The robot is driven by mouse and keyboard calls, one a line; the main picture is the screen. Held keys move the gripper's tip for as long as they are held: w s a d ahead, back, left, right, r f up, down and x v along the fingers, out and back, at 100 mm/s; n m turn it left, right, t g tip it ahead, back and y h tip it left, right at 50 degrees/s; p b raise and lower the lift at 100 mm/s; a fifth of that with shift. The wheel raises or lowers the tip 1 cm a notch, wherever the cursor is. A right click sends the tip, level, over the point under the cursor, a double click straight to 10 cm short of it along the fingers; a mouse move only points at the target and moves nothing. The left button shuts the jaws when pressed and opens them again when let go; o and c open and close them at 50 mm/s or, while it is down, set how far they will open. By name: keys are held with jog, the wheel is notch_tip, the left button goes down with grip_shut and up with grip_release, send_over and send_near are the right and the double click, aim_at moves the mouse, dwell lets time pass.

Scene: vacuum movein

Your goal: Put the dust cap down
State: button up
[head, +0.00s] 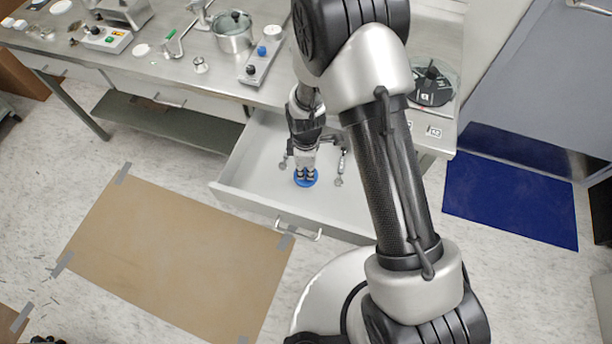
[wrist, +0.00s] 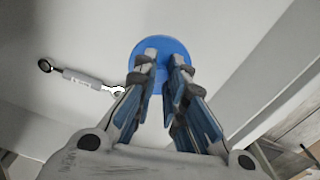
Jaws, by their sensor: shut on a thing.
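The dust cap is a round blue disc (head: 313,182), low inside the open drawer (head: 247,190). In the wrist view the blue disc (wrist: 163,44) lies right at my fingertips, partly hidden by them. My gripper (head: 306,174) reaches down into the drawer and is shut on the dust cap; its fingers (wrist: 164,66) also show in the wrist view, with a narrow gap between them. I cannot tell whether the cap touches the drawer floor.
A double-ended tool (wrist: 80,78) lies on the drawer floor beside the cap. The workbench (head: 190,65) above holds a pot (head: 234,38) and other items. A brown mat (head: 175,260) and a blue mat (head: 510,200) lie on the floor. The drawer's left part is clear.

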aim_at(306, 172)
jog(key=shift+f+b, duration=0.5)
jog(key=shift+f, duration=1.4)
jog(key=shift+f, duration=0.1)
jog(key=shift+f, duration=0.15)
jog(key=o, duration=0.7)
notch_tip(306, 172, up, 13)
jog(key=p, duration=0.3)
jog(key=shift+f+p, duration=0.2)
jog(key=shift+p, duration=0.1)
